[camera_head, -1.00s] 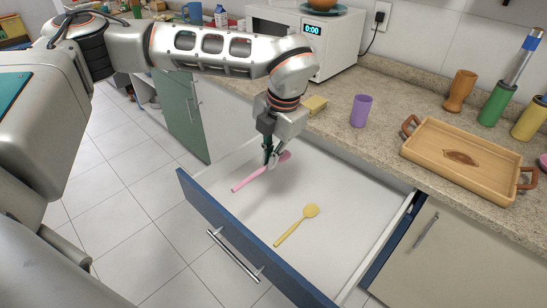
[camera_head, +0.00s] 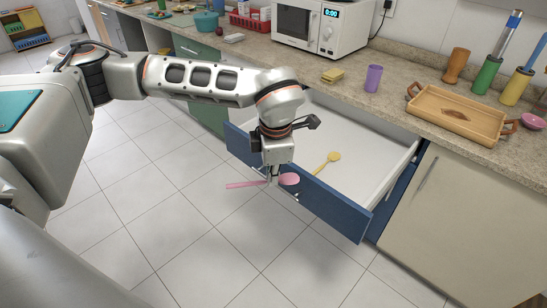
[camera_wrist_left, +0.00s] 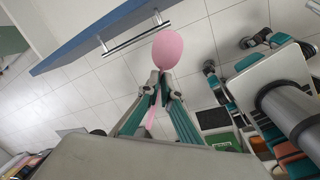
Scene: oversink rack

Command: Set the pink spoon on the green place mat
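The pink spoon (camera_head: 288,179) is held by my left gripper (camera_head: 273,181) in front of the open drawer, over the floor. It lies about level, with its bowl to the right and its handle to the left. In the left wrist view the fingers (camera_wrist_left: 158,88) are closed around the spoon's handle, and the pink bowl (camera_wrist_left: 168,50) sticks out past the fingertips. I see no green place mat that I can make out in these views. My right gripper is not in view.
The blue-fronted drawer (camera_head: 330,205) stands open with a yellow spoon (camera_head: 328,161) inside. The tiled floor left of the drawer is clear.

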